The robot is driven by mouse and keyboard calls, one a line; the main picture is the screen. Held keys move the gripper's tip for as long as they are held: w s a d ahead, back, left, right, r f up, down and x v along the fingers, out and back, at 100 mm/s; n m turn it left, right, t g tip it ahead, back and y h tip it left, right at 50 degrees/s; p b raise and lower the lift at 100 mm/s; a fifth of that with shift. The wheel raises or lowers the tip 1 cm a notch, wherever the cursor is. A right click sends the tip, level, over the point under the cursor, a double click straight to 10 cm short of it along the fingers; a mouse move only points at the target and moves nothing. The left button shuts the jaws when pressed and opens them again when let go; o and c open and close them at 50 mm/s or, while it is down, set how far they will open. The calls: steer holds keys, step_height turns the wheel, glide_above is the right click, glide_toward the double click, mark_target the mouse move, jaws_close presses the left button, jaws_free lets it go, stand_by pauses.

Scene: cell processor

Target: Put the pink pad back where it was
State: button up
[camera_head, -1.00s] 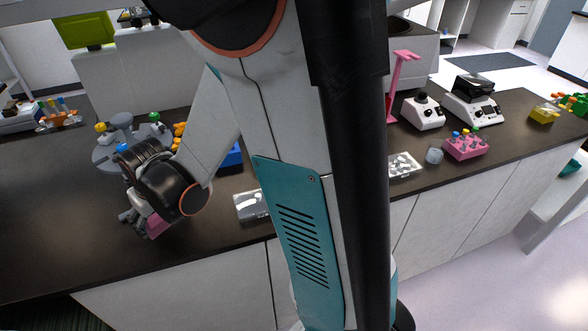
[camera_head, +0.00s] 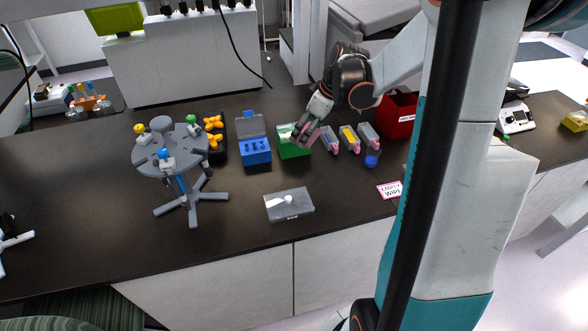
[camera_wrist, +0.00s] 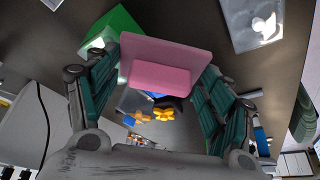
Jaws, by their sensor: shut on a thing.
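The pink pad (camera_head: 312,135) is in my gripper (camera_head: 308,126), which is shut on it. In the head view they are above or just in front of the green box (camera_head: 293,151), and the exact gap cannot be told. In the wrist view the pink pad (camera_wrist: 165,52) is a flat plate with a thicker block, between the two teal-padded fingers of my gripper (camera_wrist: 166,82). A white card reading "EMPTY WIPE" with a pink border (camera_head: 389,190) lies at the counter's front edge, with nothing on it.
Three upright cartridges, including a yellow one (camera_head: 349,138), stand right of the green box. A red box (camera_head: 398,118) is behind them. The counter's left part is mostly clear.

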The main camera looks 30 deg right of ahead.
steer(key=b, duration=0.3)
glide_toward(290, 173)
steer(key=d+f, duration=0.2)
steer(key=f, duration=0.1)
steer(key=w+f, duration=0.1)
steer(key=shift+d+f, duration=0.2)
steer(key=shift+d, duration=0.2)
steer(key=shift+f, duration=0.1)
steer(key=a, duration=0.2)
steer(key=w+a+b, duration=0.1)
steer(key=a, duration=0.1)
steer(key=shift+w+a, duration=0.1)
steer(key=shift+a, duration=0.05)
steer(key=shift+f+b, duration=0.35)
steer(key=shift+f, duration=0.25)
steer(key=shift+d, duration=0.25)
steer(key=shift+a, duration=0.1)
steer(key=shift+f, duration=0.1)
steer(key=o, duration=1.7)
steer(key=shift+c, duration=0.2)
